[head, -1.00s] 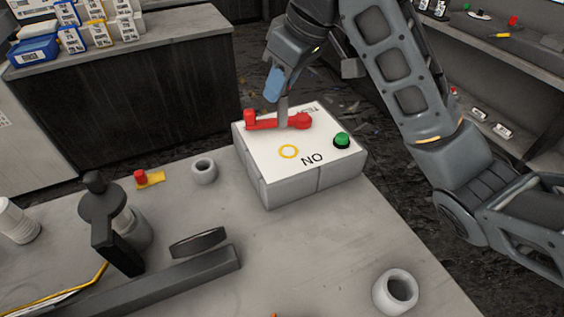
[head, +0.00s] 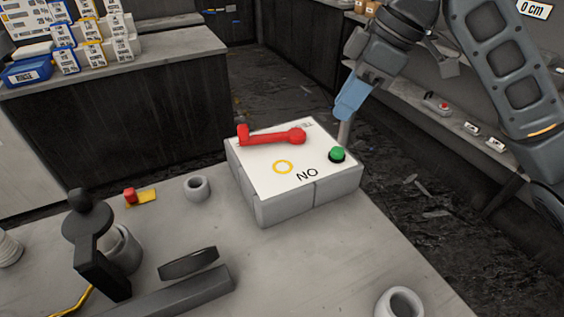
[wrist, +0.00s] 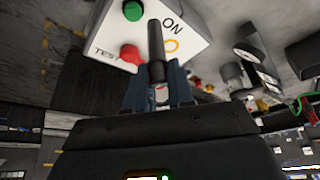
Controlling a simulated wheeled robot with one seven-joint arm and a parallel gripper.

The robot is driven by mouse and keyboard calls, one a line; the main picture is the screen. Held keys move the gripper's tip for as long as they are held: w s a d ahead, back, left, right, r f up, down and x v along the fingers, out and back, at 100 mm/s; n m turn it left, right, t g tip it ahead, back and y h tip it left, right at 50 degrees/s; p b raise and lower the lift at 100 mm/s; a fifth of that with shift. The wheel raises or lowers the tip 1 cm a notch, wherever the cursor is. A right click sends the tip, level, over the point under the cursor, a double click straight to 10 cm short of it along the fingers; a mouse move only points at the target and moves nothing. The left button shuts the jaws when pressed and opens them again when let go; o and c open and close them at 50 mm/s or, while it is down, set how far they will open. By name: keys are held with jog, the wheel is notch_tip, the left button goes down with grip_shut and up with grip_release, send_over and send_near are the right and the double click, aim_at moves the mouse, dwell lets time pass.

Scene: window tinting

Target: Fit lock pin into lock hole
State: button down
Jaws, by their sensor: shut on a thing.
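My gripper (head: 347,112) has blue fingers shut on a grey rod, the lock pin (head: 343,133). The pin hangs down beyond the right back edge of the white box, behind the green button. In the wrist view the pin (wrist: 155,42) shows dark between the fingers (wrist: 158,90). The white-topped box (head: 245,172) stands on the bench. A yellow ring (head: 275,172), apparently marking the lock hole, is on its top near "ON". The pin is apart from this ring. Whether the ring's centre is open cannot be told.
A red lever (head: 265,138) lies across the box top and a green button (head: 337,154) sits at its right. A grey ring (head: 188,191), a red-and-yellow piece (head: 140,197) and a black-handled tool (head: 90,235) are on the bench. Shelves stand at right.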

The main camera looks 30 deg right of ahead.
jog(key=shift+w+a+f+p, duration=0.3)
jog(key=shift+w+a+f, duration=0.6)
jog(key=shift+a+f, duration=0.75)
jog(key=shift+w+a+f+p, duration=0.35)
jog(key=shift+w+a+f, duration=0.5)
jog(key=shift+a+f, duration=0.85)
jog(key=shift+w+a+f+p, duration=0.3)
jog(key=shift+w+a+f, duration=0.6)
jog(key=shift+a+f, duration=0.75)
jog(key=shift+d+f, duration=0.3)
jog(key=shift+f, duration=0.05)
jog(key=c, duration=1.4)
grip_release()
jog(key=shift+f, duration=0.1)
jog(key=shift+c, duration=0.2)
jog(key=o, duration=0.5)
jog(key=shift+c, duration=0.2)
